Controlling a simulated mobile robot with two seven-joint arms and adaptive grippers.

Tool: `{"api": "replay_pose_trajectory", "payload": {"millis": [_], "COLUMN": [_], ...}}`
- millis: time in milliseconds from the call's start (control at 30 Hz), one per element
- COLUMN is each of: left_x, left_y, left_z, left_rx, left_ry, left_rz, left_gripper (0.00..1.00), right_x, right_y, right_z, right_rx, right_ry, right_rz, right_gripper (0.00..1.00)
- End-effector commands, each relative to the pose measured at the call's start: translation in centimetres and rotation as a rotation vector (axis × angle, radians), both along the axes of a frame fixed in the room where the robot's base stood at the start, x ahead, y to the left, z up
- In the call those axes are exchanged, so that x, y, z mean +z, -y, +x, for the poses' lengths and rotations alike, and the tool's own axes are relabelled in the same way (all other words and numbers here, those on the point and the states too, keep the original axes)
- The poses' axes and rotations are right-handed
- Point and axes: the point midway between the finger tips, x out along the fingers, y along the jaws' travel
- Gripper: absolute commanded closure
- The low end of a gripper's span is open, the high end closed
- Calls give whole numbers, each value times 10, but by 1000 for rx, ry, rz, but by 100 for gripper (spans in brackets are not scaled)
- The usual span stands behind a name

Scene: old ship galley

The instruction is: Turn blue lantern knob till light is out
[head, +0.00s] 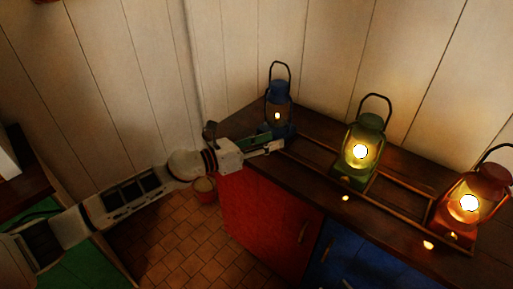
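The blue lantern (279,93) stands upright at the far left end of the dark wooden counter. Its flame shows as a small glow, much dimmer than the light in the other lanterns. My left gripper (271,146) reaches in from the left, its fingers at the front of the blue lantern's base. The knob is hidden or too small to make out there, so I cannot tell whether the fingers hold it. My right gripper is not in view.
A green lantern (370,122) and a red lantern (490,178), both brightly lit, stand farther right on the counter (395,219). Low wooden rails run along the counter. A plank wall is behind.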

Motion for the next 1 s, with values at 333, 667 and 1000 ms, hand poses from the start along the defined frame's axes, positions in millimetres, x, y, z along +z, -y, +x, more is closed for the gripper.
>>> {"api": "replay_pose_trajectory", "payload": {"millis": [333,667,1000], "left_x": [-43,-85,-86], "left_y": [-25,-78,-52], "left_z": [17,33,69], "left_rx": [189,338,339], "left_ry": [318,369,371], "left_rz": [124,269,271], "left_gripper": [64,64,64], "right_x": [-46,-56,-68], "right_y": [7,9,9], "right_z": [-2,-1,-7], "right_rx": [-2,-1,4], "right_ry": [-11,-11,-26], "right_rz": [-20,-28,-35], "right_gripper": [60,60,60]}}
